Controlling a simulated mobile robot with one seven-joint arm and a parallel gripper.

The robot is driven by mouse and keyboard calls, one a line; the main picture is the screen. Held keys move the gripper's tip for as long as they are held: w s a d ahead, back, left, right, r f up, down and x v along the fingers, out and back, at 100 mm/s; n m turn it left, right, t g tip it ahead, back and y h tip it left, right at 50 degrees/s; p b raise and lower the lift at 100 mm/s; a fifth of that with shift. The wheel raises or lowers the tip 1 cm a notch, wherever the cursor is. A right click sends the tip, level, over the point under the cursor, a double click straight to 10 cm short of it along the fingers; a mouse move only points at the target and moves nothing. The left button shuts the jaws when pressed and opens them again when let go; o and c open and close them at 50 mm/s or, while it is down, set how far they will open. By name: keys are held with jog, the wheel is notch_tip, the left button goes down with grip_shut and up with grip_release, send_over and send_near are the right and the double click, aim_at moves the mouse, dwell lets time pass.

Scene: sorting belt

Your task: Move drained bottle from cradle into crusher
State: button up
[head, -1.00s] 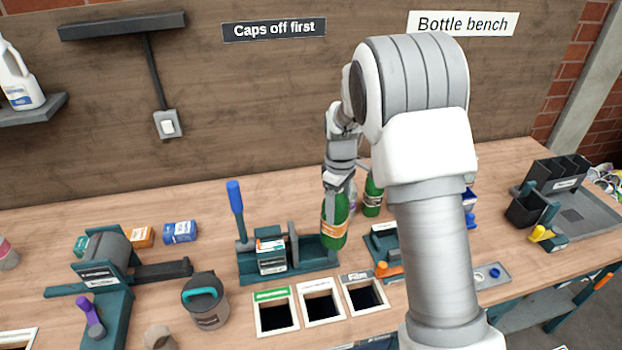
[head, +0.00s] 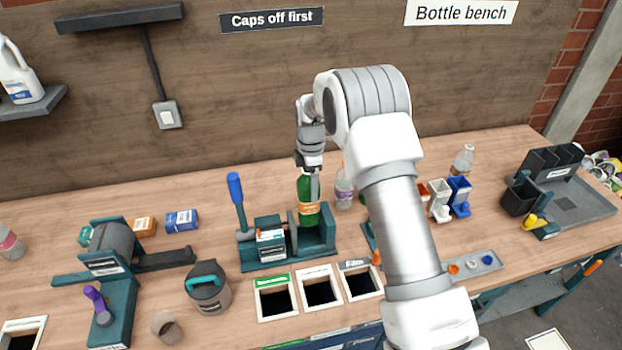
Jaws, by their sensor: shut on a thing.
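My gripper (head: 310,172) is shut on the neck end of a green bottle (head: 307,188) with an orange-and-white label. The bottle hangs roughly upright, base down. Its lower end is at the open bay on the right of the crusher (head: 262,262), between the grey press plate (head: 292,232) and the right end wall. I cannot tell whether its base touches the bay floor. The crusher is teal with a raised blue lever (head: 235,190). The cradle is mostly hidden behind my arm, with a teal edge (head: 368,238) showing.
Three framed bin openings (head: 277,301) lie in front of the crusher. A grey lidded pot (head: 210,297) stands front left. The bench behind the crusher is clear.

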jog(key=shift+f+b, duration=1.8)
jog(key=shift+f, duration=3.2)
jog(key=shift+f+b, duration=0.2)
jog(key=shift+b, duration=0.3)
jog(key=shift+f+b, duration=0.6)
jog(key=shift+f, duration=0.05)
jog(key=o, duration=1.3)
jog(key=shift+o, duration=0.2)
